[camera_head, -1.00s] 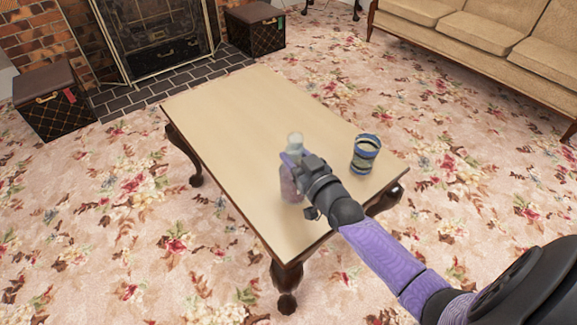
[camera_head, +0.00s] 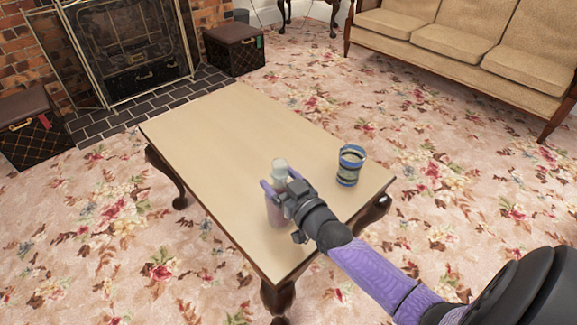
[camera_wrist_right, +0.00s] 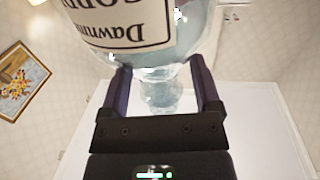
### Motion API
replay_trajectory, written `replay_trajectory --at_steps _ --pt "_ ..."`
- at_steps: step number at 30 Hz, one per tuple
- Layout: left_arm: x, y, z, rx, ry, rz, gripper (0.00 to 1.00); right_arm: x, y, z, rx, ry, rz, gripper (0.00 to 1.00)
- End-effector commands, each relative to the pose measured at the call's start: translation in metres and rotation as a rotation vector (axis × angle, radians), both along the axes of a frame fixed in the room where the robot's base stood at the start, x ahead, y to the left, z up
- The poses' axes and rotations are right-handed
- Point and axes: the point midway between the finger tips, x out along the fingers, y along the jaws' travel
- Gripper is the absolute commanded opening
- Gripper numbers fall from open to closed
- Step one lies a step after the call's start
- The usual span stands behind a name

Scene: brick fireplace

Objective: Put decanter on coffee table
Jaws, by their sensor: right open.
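The decanter is a clear glass bottle with a stopper (camera_head: 280,170). It appears upright on the light-topped coffee table (camera_head: 215,130), near the table's front edge. In the right wrist view the decanter (camera_wrist_right: 190,40) shows upside down with a printed label, its narrow neck between the fingers. My right gripper (camera_head: 274,184) is open, with its fingers on either side of the decanter; it also shows in the right wrist view (camera_wrist_right: 160,75). The gripper partly hides the decanter in the head view, and I cannot tell whether a finger touches it. My left gripper is not in view.
A blue-banded cup (camera_head: 350,166) stands on the table to the right of the decanter. The rest of the tabletop is clear. A fireplace (camera_head: 135,50), two dark boxes (camera_head: 234,50) and a tan sofa (camera_head: 460,45) stand around the flowered carpet.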

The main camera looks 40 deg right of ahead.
Motion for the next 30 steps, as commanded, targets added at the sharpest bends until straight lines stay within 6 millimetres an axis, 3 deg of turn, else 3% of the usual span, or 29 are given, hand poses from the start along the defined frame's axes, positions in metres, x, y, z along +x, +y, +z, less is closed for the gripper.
replay_trajectory --at_steps 12,16,22,23,26,27,29,30 --pt "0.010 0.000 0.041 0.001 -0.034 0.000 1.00 -0.097 0.005 0.005 0.000 0.002 0.000 0.81" --pt "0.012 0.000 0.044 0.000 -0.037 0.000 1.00 -0.114 0.006 0.003 0.000 0.002 0.001 0.81" --pt "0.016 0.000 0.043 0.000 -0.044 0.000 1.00 -0.122 0.007 -0.008 -0.002 0.030 0.001 0.81" --pt "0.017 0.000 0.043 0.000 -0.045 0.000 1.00 -0.126 0.008 -0.020 -0.006 0.072 0.002 0.81" --pt "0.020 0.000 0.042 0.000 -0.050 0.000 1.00 -0.168 0.014 -0.100 -0.030 0.372 0.014 0.81" --pt "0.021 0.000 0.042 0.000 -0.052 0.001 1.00 -0.200 0.019 -0.142 -0.043 0.544 0.024 0.81" --pt "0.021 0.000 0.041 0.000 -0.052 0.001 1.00 -0.260 0.028 -0.197 -0.062 0.813 0.046 0.81" --pt "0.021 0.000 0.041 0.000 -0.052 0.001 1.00 -0.304 0.034 -0.225 -0.076 0.985 0.063 0.81"
